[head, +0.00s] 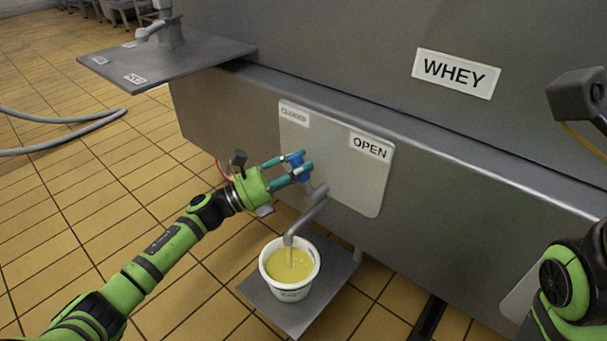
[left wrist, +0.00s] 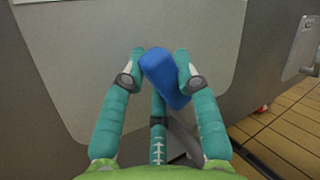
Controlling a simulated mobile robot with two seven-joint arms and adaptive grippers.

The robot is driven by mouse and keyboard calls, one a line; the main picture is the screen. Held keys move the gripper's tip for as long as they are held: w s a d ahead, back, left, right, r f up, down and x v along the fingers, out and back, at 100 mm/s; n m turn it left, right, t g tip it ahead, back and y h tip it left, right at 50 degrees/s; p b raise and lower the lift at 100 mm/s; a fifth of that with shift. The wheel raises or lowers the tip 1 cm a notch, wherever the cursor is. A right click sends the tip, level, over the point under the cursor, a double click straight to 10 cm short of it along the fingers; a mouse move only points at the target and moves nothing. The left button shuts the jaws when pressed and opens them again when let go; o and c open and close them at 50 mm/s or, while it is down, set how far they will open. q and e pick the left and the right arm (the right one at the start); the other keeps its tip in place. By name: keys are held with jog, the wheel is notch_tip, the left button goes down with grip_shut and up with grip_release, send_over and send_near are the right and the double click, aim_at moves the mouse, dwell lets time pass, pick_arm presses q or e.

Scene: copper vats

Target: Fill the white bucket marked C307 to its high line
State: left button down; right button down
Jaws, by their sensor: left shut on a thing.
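The white bucket (head: 291,293) stands upright under the bent metal spout (head: 307,217) of the whey vat. Yellow liquid (head: 289,264) fills much of it, and a pale stream runs from the spout into it. Its marking and high line cannot be read. My left gripper (head: 294,169) is shut on the blue valve handle (head: 297,160), which also shows between the fingers in the left wrist view (left wrist: 164,75). The handle sits in front of a pale plate (head: 337,190) labelled CLOSED at left and OPEN at right. My right gripper is out of view.
The bucket rests on a small grey shelf (head: 322,300) low beside the vat wall (head: 460,215). A grey side table (head: 190,65) juts out at upper left. A hose (head: 60,122) lies on the tiled floor at left. The floor around my left arm is clear.

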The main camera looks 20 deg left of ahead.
pick_arm(q)
jog(key=shift+w+a+f+n+t+b, duration=0.15)
jog(key=shift+n+t+b, duration=0.1)
jog(key=shift+n, duration=0.2)
jog(key=shift+s+a+f+n+t+b, duration=0.15)
jog(key=shift+n+t, duration=0.1)
jog(key=shift+n, duration=0.2)
jog(key=shift+w, duration=0.15)
jog(key=c, duration=0.9)
grip_release()
jog(key=shift+a, duration=0.1)
jog(key=v, duration=1.2)
